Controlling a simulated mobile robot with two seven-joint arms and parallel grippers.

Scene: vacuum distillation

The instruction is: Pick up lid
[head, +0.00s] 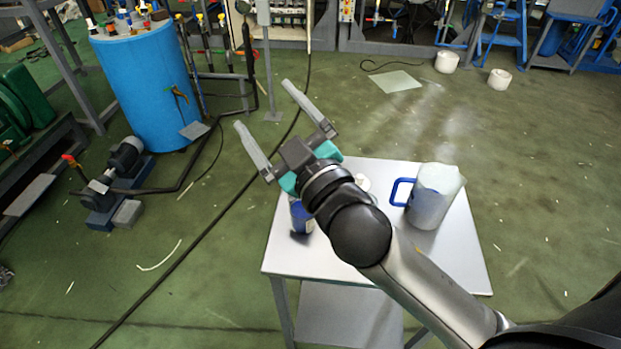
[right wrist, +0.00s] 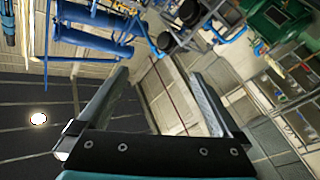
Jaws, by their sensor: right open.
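My right gripper (head: 261,104) is open and empty, raised above the far left edge of a small table (head: 455,262). Its fingers point away to the upper left. In the right wrist view the open fingers (right wrist: 160,75) have nothing between them. A small white round piece (head: 362,183), possibly the lid, lies on the table, partly hidden behind my right arm; I cannot tell for sure. A whitish pitcher (head: 432,200) with a blue handle stands upright to its right. A blue bottle (head: 301,216) stands at the left, partly covered by my arm. My left gripper is not in view.
A large blue drum (head: 145,90) stands at the upper left, with a pump (head: 118,175) on the floor before it. Two white tubs (head: 447,62) sit on the floor at the back right. The table's front right is clear.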

